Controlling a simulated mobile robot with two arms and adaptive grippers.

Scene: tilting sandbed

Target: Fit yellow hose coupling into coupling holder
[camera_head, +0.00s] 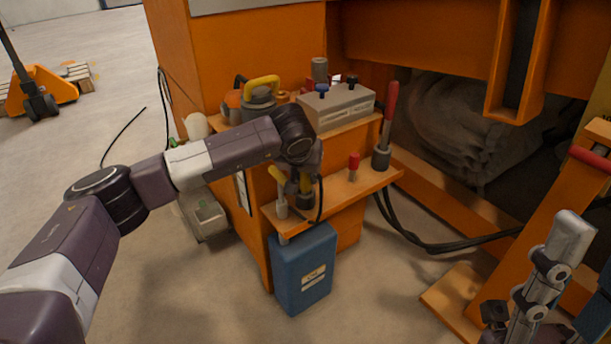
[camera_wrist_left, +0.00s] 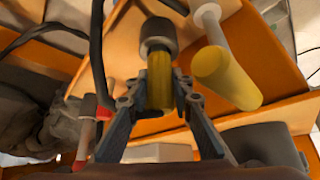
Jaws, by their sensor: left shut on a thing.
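The yellow hose coupling (camera_head: 306,182) is upright over the lower orange shelf. In the left wrist view the coupling (camera_wrist_left: 160,80) is a yellow cylinder between the fingers of my left gripper (camera_wrist_left: 155,100), which is shut on it. In the head view my left gripper (camera_head: 303,168) is partly hidden by its own wrist. A dark grey cup-like piece, probably the coupling holder (camera_wrist_left: 158,36), is in line with the coupling's end and meets it in the picture. I cannot tell how deep the coupling sits in it.
A yellow-handled tool with a pale shaft (camera_wrist_left: 225,78) stands close beside the coupling. A red knob (camera_head: 354,160) and a red lever (camera_head: 389,115) stand on the lower shelf (camera_head: 335,192). A grey box (camera_head: 337,108) is above, a blue canister (camera_head: 303,270) below. Black hoses hang nearby.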

